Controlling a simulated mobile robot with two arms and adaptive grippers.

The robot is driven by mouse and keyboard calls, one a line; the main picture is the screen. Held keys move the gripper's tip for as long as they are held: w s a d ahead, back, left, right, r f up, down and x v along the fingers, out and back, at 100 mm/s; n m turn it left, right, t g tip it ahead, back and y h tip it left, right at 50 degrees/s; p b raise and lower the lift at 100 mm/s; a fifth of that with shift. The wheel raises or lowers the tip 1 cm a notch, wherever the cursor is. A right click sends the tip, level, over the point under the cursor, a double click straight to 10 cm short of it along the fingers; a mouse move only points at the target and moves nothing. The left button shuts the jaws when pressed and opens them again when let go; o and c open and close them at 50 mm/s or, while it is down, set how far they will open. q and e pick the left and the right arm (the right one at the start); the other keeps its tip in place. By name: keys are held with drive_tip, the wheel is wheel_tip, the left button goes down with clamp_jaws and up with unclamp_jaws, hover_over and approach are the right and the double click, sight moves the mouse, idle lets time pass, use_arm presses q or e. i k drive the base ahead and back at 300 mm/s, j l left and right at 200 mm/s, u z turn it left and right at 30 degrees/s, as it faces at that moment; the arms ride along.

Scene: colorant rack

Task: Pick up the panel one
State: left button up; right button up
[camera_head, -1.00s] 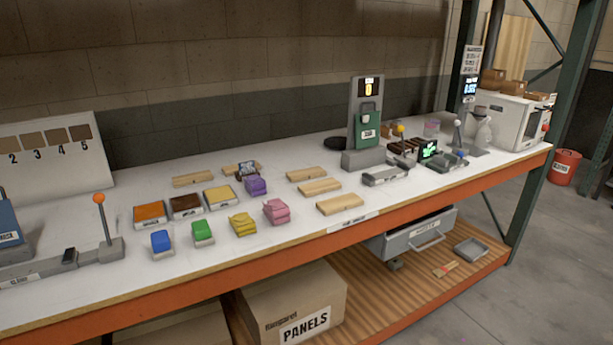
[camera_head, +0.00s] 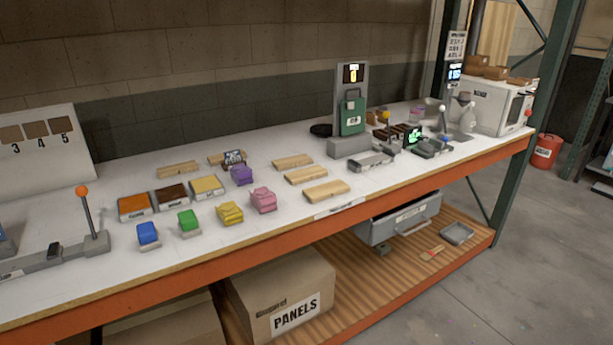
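Several plain light wooden panels lie flat on the white bench. Three lie in a column near the middle: a back one (camera_head: 293,161), a middle one (camera_head: 306,176) and a front one (camera_head: 327,190). Another panel (camera_head: 178,169) lies further left at the back. I cannot read a number on any panel, so I cannot tell which is panel one. Neither of my grippers is in view.
Colored blocks, including a blue one (camera_head: 148,233) and a pink one (camera_head: 263,201), stand left of the middle panels. A green device (camera_head: 353,112) stands behind, right. A lever with an orange knob (camera_head: 82,192) is at left. A box marked PANELS (camera_head: 282,293) sits below.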

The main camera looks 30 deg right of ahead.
sight(300, 176)
drive_tip(key=i+l, duration=0.2)
drive_tip(key=l, duration=0.2)
drive_tip(key=i+l+z, duration=0.1)
drive_tip(key=l, duration=0.3)
drive_tip(key=i+l+z, duration=0.1)
drive_tip(key=i+l, duration=0.15)
drive_tip(key=l, duration=0.15)
drive_tip(key=i+l, duration=0.25)
drive_tip(key=k+l+z, duration=0.05)
drive_tip(key=l, duration=0.05)
